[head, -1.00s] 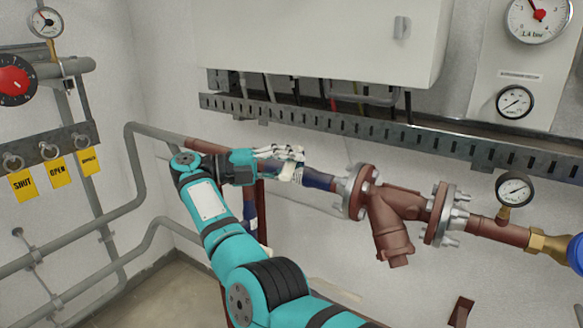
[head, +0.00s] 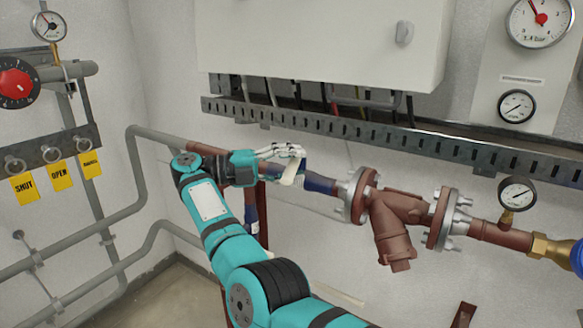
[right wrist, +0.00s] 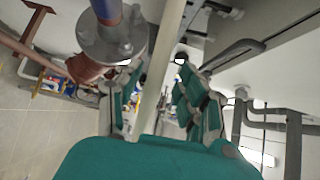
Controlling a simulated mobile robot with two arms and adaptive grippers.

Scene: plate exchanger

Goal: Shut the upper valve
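A cream bar (head: 292,173), which looks like the upper valve's lever, shows at my right gripper (head: 280,153) beside the blue pipe section (head: 321,184). In the right wrist view the cream bar (right wrist: 162,75) runs between the two fingers of my right gripper (right wrist: 157,92). The fingers stand apart, with gaps visible beside the bar. The valve body is largely hidden by the gripper, and I cannot tell whether a finger touches the bar. My left gripper is not in view.
A red dial (head: 14,83) and yellow tags (head: 58,175) are at left.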

